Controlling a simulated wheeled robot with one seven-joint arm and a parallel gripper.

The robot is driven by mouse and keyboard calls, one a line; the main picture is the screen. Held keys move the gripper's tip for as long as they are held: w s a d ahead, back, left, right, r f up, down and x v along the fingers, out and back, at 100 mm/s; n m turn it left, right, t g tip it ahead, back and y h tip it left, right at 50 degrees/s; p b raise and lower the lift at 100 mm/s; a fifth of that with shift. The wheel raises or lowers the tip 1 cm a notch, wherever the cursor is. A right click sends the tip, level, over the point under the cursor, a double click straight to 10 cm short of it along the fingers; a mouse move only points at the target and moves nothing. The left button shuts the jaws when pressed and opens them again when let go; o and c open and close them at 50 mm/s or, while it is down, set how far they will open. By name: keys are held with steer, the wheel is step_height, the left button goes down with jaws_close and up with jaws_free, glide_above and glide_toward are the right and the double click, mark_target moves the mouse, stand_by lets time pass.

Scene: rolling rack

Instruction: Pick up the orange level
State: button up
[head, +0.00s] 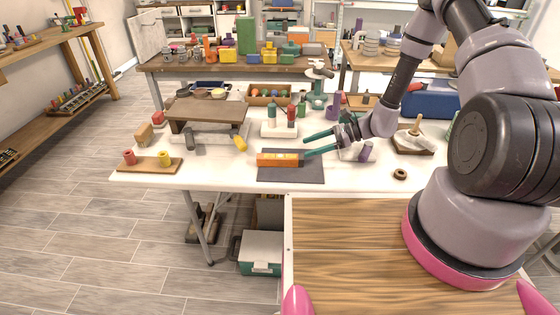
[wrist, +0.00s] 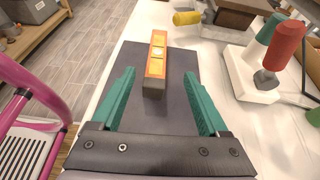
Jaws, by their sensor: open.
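The orange level (head: 280,159) lies flat on a dark grey mat (head: 290,174) near the front edge of the white table. In the wrist view the level (wrist: 157,55) is an orange bar with a dark end nearest me. My gripper (head: 305,146) is open, with two green fingers, just to the right of and above the level. In the wrist view the gripper (wrist: 160,95) has its fingers spread, and the level's near end shows between and ahead of the fingertips. The gap between them is empty.
A white stand (head: 279,130) with red and green-handled tools is behind the mat. A yellow-handled hammer (head: 240,144) lies to the left, near a wooden board (head: 149,164) with red and yellow pieces. A tape roll (head: 400,174) lies at the right.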

mark_target(281, 159)
steer(key=x, duration=0.2)
steer(key=f+x, duration=0.1)
steer(key=x, duration=0.2)
steer(key=shift+s, duration=0.15)
steer(key=shift+x, duration=3.05)
steer(key=shift+s, duration=0.15)
jaws_close()
